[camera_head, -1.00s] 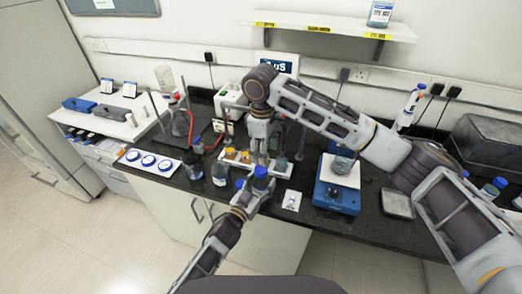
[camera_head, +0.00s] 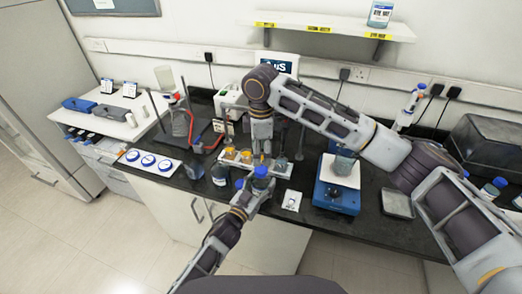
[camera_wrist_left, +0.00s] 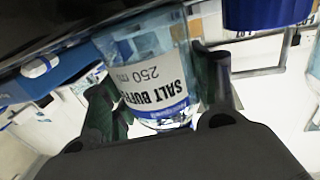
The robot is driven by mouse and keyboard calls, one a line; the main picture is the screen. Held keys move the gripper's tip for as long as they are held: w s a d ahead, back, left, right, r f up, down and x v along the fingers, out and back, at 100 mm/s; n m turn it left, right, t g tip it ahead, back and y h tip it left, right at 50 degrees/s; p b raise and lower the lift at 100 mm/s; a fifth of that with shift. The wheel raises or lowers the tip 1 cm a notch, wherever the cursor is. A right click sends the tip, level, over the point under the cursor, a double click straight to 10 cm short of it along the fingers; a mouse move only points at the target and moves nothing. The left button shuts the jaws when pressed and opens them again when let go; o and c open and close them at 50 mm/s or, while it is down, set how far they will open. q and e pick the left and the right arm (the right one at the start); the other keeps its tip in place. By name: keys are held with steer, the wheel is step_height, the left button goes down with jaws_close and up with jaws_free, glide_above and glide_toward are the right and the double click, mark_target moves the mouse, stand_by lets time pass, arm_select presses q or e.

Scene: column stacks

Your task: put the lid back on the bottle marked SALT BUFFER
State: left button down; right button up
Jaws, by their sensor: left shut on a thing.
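The SALT BUFFER bottle (camera_wrist_left: 150,62), clear with a white label, appears upside down in the left wrist view. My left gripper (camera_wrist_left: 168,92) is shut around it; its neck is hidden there. In the head view the bottle is small above the counter's front edge, with a blue lid (camera_head: 261,172) at its top. I cannot tell whether the lid is seated or just resting there. My right gripper (camera_head: 263,157) points down directly above the lid, close to it; its fingers are too small to read.
Another blue cap (camera_head: 240,183) is just left of the held bottle. A rack with amber-topped bottles (camera_head: 246,157) stands behind. A blue balance-like device (camera_head: 336,199) carrying a beaker is to the right, a small white card (camera_head: 292,200) between. A white strip (camera_head: 133,156) with blue-ringed discs lies left.

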mark_target(261, 168)
steer(key=shift+f, duration=0.15)
steer(key=shift+f, duration=3.9)
steer(key=shift+c, duration=0.2)
steer(key=c, duration=1.1)
steer(key=shift+o, duration=0.2)
steer(key=o, duration=1.2)
steer(key=shift+r, duration=0.15)
steer(key=shift+r, duration=5.9)
